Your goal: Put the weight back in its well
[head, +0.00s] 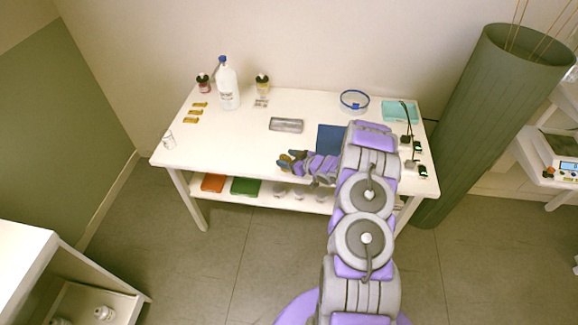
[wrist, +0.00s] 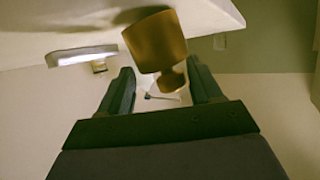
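The brass weight (wrist: 155,42) shows large in the wrist view, with its small knob (wrist: 173,78) toward my palm side. It is tilted. In the head view my gripper (head: 284,161) is over the table's front part, pointing left; the weight is too small there to make out clearly. A silver rectangular block (head: 286,125) lies mid-table behind my gripper. A silver-grey piece (wrist: 82,55) shows at the left of the wrist view. I cannot make out any well.
The white table (head: 225,150) also bears a clear bottle (head: 228,88), a red jar (head: 203,86), an amber jar (head: 263,84), several gold pieces (head: 194,112), a blue-rimmed dish (head: 354,100) and a teal tray (head: 399,111). The table's left front is mostly clear.

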